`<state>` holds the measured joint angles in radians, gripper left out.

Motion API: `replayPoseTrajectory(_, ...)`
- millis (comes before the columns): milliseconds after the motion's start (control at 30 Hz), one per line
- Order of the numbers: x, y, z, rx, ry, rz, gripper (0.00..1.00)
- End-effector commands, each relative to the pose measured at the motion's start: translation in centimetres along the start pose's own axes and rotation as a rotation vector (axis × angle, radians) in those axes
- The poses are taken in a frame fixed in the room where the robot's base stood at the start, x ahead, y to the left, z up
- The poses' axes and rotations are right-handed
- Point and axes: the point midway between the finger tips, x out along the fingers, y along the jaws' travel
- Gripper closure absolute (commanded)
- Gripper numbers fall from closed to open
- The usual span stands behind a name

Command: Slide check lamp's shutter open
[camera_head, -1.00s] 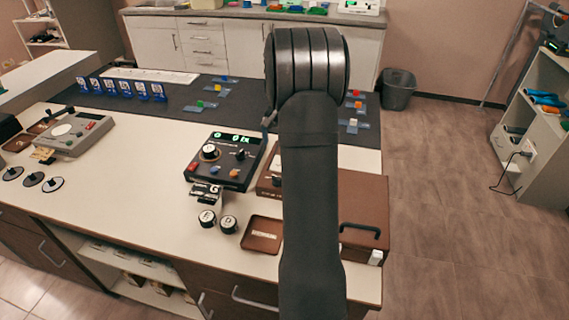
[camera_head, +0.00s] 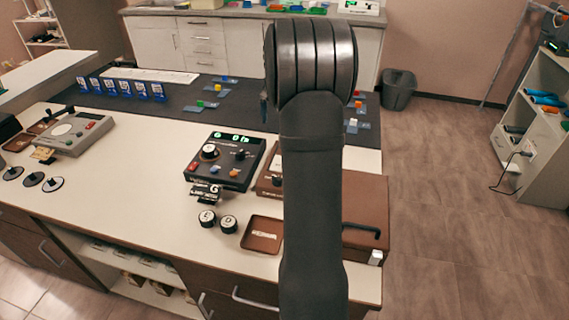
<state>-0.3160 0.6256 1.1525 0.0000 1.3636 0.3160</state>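No part is clearly readable as the check lamp or its shutter. A brown box (camera_head: 365,195) stands at the right end of the counter, partly hidden behind my arm. A black handle (camera_head: 362,230) is on its front right, and a smaller brown part with a dark knob (camera_head: 276,181) shows left of my arm. My gripper is almost wholly hidden behind my arm; only a dark tip (camera_head: 263,106), probably part of it, shows on the left, above the counter. Its fingers cannot be made out, and no contact is visible.
A black control unit (camera_head: 226,160) with a green display stands left of my arm. Two round black knobs (camera_head: 218,222) and a brown tray (camera_head: 262,235) lie in front of it. A grey device (camera_head: 75,133) is farther left. Bare counter lies between.

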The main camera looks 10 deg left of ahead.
Motion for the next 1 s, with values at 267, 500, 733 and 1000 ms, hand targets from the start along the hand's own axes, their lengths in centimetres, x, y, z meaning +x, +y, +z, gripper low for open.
replayPoseTrajectory(267,-1.8,0.0,0.0,0.0,0.0,0.0,0.0)
replayPoseTrajectory(500,-1.7,0.0,0.0,0.0,0.003,0.0,0.12)
replayPoseTrajectory(733,-1.5,0.0,1.7,0.011,0.154,0.017,0.53)
replayPoseTrajectory(1000,-1.3,-0.1,4.2,0.002,0.367,0.004,0.53)
